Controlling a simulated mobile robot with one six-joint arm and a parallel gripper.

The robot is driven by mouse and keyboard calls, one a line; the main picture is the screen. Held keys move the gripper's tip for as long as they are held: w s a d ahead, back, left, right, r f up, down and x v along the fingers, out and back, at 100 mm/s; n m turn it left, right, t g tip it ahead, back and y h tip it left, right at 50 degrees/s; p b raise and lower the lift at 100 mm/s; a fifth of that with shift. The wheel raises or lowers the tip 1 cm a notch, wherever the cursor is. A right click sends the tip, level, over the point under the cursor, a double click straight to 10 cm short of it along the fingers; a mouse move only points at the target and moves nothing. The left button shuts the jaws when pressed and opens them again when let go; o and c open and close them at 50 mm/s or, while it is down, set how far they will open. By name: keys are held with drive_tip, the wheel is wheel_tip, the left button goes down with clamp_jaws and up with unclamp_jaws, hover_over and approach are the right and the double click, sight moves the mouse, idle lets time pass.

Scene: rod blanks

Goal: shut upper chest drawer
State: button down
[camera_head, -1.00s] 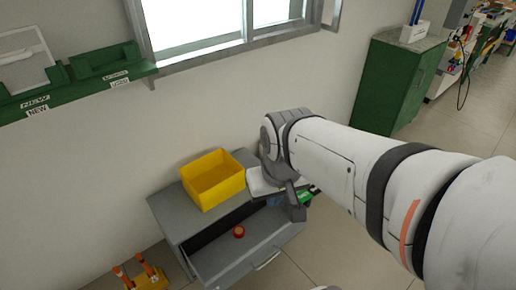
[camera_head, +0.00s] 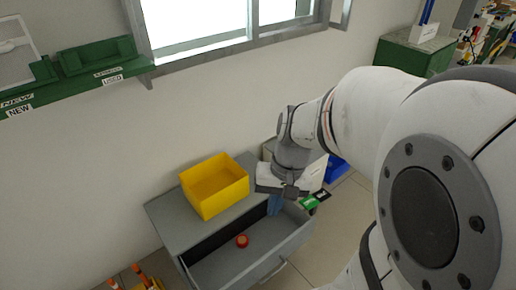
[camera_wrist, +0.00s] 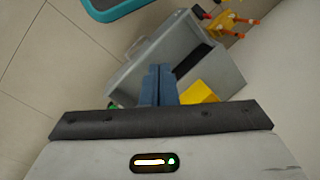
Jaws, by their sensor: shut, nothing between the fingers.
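The grey chest (camera_head: 166,216) stands against the wall, and it also shows in the wrist view (camera_wrist: 222,78). Its upper drawer (camera_head: 222,267) is pulled out toward the lower right, with its handle (camera_head: 272,270) on the front. A small red roll (camera_head: 242,241) lies inside the drawer. In the wrist view the open drawer (camera_wrist: 146,50) lies beyond the fingers. My gripper (camera_head: 275,208) is shut and empty, its blue fingers pointing down by the drawer's far right end. The fingers (camera_wrist: 158,72) overlap the drawer in the wrist view; I cannot tell whether they touch it.
A yellow bin (camera_head: 214,186) sits on the chest top. Orange posts (camera_head: 142,278) stand at the chest's left. A green item (camera_head: 310,202) and a blue bin (camera_head: 337,168) are right of my gripper. A green cabinet (camera_head: 402,57) stands farther back.

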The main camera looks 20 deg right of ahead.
drive_tip(key=w+d+f+m+y+b, duration=0.2)
drive_tip(key=f+m+y+b, duration=0.15)
drive_tip(key=f, duration=0.45)
drive_tip(key=w+d+f+m+y+b, duration=0.1)
drive_tip(key=d+f+m+y+b, duration=0.25)
drive_tip(key=f, duration=0.45)
drive_tip(key=m+t+h+b, duration=0.3)
drive_tip(key=m+t+b, duration=1.3)
drive_tip(key=m, duration=0.5)
approach(297, 234)
drive_tip(key=shift+t, duration=0.6)
drive_tip(key=w+b, duration=0.1)
drive_tip(key=w+a+f+b, duration=0.1)
drive_tip(key=w, duration=0.1)
drive_tip(key=w+a+b, duration=0.1)
drive_tip(key=w, duration=0.1)
drive_tip(key=shift+a+f, duration=0.1)
drive_tip(key=shift+f, duration=0.1)
drive_tip(key=shift+w+a+r, duration=0.1)
drive_tip(key=shift+w+a, duration=0.05)
drive_tip(key=shift+w, duration=0.35)
